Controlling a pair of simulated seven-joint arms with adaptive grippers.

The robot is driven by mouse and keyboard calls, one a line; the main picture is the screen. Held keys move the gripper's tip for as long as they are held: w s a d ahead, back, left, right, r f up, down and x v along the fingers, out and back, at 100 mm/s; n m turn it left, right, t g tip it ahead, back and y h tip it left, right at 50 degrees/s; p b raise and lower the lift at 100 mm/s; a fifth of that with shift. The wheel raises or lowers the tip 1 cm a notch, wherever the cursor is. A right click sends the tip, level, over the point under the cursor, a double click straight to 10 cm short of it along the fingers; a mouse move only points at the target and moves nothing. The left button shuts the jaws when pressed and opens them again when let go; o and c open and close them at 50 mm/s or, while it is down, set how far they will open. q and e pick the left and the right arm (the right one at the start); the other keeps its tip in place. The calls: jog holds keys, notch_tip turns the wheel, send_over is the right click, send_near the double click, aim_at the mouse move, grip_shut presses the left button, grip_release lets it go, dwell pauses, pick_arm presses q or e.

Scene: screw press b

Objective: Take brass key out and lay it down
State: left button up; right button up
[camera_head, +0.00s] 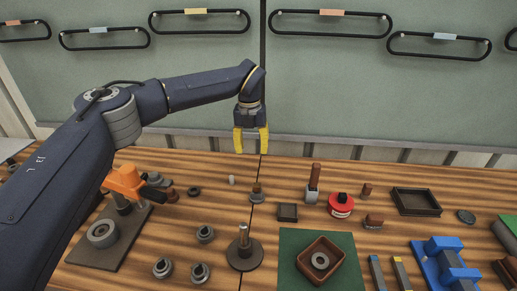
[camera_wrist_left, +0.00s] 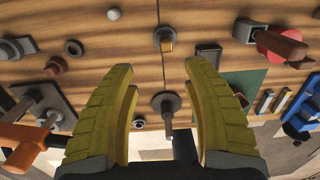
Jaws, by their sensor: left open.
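My left gripper (camera_head: 252,148) has yellow fingers and hangs pointing down above the back middle of the wooden bench. It is open and empty, with a wide gap between its fingers in the left wrist view (camera_wrist_left: 166,66). A small brownish-gold upright piece (camera_head: 257,187) stands in a dark round base (camera_head: 257,197) below and in front of the gripper. It also shows between and beyond the fingertips in the left wrist view (camera_wrist_left: 167,38). It may be the brass key, but its shape is too small to tell. The gripper is apart from it. My right gripper is out of view.
An orange press (camera_head: 125,182) stands at left. A metal post on a round base (camera_head: 244,254) stands front centre. A brown tray (camera_head: 332,276) holds a ring on a green mat (camera_head: 288,244). A red round item (camera_head: 341,207) and blue fixture (camera_head: 446,265) are at right.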

aim_at(257, 184)
pick_arm(q)
jog(key=f, duration=0.5)
jog(key=s+d+f, duration=0.1)
jog(key=f, duration=1.1)
jog(key=shift+s+d, duration=0.2)
jog(key=shift+d, duration=0.05)
jog(key=shift+r, duration=0.1)
grip_shut()
dwell(0.4)
